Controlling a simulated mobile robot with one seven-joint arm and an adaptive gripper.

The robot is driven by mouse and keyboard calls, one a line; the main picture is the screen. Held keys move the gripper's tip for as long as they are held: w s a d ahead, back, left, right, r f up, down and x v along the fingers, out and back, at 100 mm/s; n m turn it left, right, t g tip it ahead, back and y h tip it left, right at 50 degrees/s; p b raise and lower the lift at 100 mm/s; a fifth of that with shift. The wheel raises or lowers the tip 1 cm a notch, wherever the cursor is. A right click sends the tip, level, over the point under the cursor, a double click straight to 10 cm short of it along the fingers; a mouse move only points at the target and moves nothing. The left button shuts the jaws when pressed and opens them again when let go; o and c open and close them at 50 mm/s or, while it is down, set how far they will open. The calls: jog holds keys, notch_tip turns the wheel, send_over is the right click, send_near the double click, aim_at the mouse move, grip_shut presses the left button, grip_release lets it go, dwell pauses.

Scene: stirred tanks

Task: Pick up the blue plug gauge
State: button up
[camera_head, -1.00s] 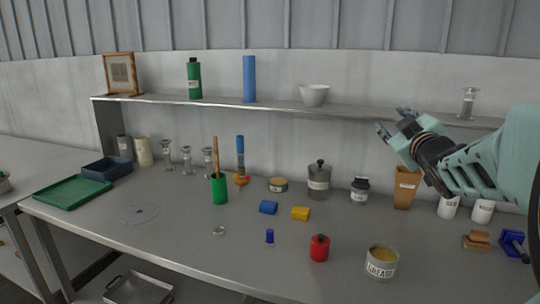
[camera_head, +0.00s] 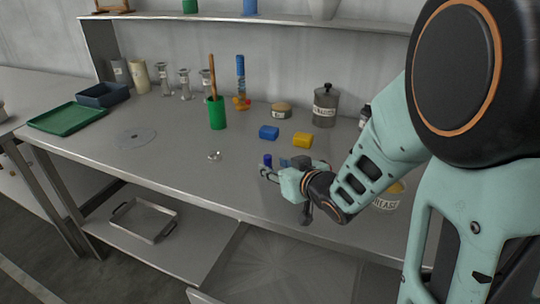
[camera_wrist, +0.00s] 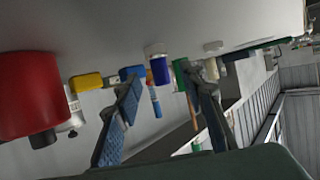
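The blue plug gauge (camera_head: 267,160) stands upright on the bench, partly hidden behind my gripper in the head view. In the wrist view the gauge (camera_wrist: 160,69) is a small blue cylinder with a pale metallic end, hanging from the bench top because that picture is turned over. My gripper (camera_head: 278,171) is low over the front part of the bench, near the gauge. Its two blue-padded fingers (camera_wrist: 162,87) are spread apart with nothing held. The gauge appears in the gap between them, ahead of the fingertips.
A red canister (camera_wrist: 28,95) is close on the left in the wrist view. A blue block (camera_head: 269,132) and a yellow block (camera_head: 302,140) lie behind the gauge. A small ring (camera_head: 214,155) lies to its left. A green cup (camera_head: 217,113) stands further back.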

aim_at(270, 163)
jog(key=shift+b+x, duration=0.3)
jog(key=shift+x, duration=2.4)
jog(key=shift+r, duration=0.1)
jog(key=shift+d, duration=0.1)
grip_shut()
